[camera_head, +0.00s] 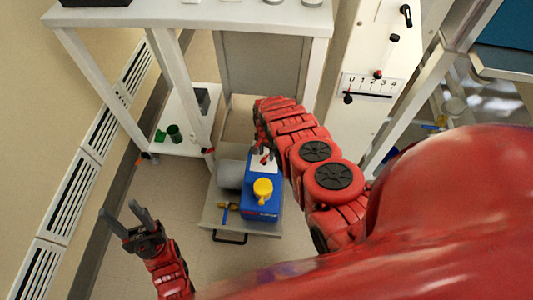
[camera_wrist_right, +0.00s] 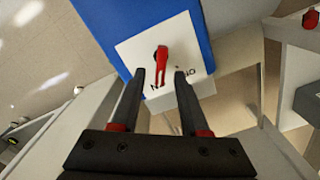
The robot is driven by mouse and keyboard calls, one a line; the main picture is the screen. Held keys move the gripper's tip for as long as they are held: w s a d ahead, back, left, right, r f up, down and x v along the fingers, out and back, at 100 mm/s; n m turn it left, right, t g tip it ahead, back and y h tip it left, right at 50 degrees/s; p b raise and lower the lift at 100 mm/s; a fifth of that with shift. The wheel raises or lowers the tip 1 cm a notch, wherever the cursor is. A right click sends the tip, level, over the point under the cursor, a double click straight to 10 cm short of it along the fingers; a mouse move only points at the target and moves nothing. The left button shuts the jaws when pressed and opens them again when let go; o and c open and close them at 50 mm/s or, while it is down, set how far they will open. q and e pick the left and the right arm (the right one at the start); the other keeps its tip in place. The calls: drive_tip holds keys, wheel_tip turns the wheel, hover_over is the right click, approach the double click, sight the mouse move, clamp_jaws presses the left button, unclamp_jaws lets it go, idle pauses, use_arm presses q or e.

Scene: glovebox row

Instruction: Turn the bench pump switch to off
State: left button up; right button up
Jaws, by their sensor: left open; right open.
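The bench pump is a blue box (camera_head: 259,208) with a yellow cap (camera_head: 263,189) on a low grey drawer unit. Its red switch lever (camera_wrist_right: 161,62) stands on a white plate (camera_wrist_right: 187,42) in the right wrist view; the plate's lettering is partly hidden. My right gripper (camera_wrist_right: 160,76) is open, with one finger on each side of the lever's lower end; I cannot tell whether they touch it. In the head view my right gripper (camera_head: 264,158) is over the white plate. My left gripper (camera_head: 123,212) is open and empty, over the floor at the lower left.
A grey rounded body (camera_head: 230,175) lies left of the blue box. A white bench (camera_head: 190,16) stands behind, with a green cup (camera_head: 174,132) on its lower shelf. A panel with a 0–4 scale (camera_head: 373,86) stands at the right. The floor at left is clear.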

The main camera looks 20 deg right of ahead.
clamp_jaws()
drive_tip(key=shift+n, duration=0.3)
idle(0.3)
drive_tip(key=shift+w+n, duration=0.1)
drive_tip(key=shift+n, duration=0.7)
drive_tip(key=shift+w+a+n, duration=0.1)
drive_tip(key=shift+a+n, duration=0.05)
drive_tip(key=shift+n, duration=0.75)
drive_tip(key=shift+w+a+n, duration=0.1)
drive_tip(key=shift+n, duration=0.8)
